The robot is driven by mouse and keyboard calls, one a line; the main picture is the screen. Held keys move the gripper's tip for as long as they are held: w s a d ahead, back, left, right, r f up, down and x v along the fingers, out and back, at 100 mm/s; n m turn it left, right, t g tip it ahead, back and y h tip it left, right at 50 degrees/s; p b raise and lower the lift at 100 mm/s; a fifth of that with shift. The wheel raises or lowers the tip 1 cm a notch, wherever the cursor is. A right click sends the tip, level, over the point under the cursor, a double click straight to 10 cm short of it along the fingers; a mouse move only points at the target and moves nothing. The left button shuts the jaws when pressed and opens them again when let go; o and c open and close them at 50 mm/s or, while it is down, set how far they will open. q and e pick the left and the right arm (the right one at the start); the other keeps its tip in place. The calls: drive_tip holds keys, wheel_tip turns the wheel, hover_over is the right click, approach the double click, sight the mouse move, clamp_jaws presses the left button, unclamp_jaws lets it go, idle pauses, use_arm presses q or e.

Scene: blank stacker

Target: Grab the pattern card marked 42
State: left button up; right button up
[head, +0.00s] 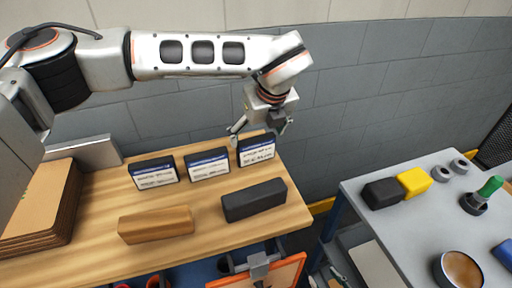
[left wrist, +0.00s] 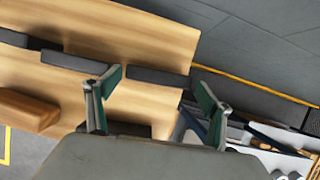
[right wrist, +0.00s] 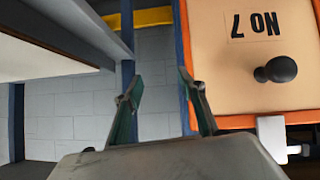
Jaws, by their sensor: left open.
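Three dark pattern cards with white, blue-topped labels stand in a row on the wooden bench: a left card (head: 153,173), a middle card (head: 207,164) and a right card (head: 256,152). Their print is too small to read, so I cannot tell which is marked 42. My left gripper (head: 257,130) is open and empty at the top of the right card. In the left wrist view, the right card (left wrist: 158,79) shows as a dark bar between the spread fingers (left wrist: 157,88). My right gripper (right wrist: 158,92) is open and empty, seen only in the right wrist view.
A wooden block (head: 156,225) and a black block (head: 254,200) lie in front of the cards. Brown boards (head: 40,205) are stacked at left. A grey table (head: 400,222) with small items stands right, across a gap. An orange-edged "No 7" panel (right wrist: 255,95) is beside my right gripper.

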sight(257, 140)
use_arm(q)
drive_tip(key=x, duration=0.3)
drive_tip(key=shift+s+f+p, duration=0.25)
drive_tip(key=shift+f+p, duration=0.1)
drive_tip(key=shift+f, duration=0.1)
drive_tip(key=shift+w+f, duration=0.25)
drive_tip(key=shift+f, duration=0.25)
drive_tip(key=c, duration=0.8)
drive_tip(key=shift+c, duration=0.2)
drive_tip(key=shift+r, duration=0.1)
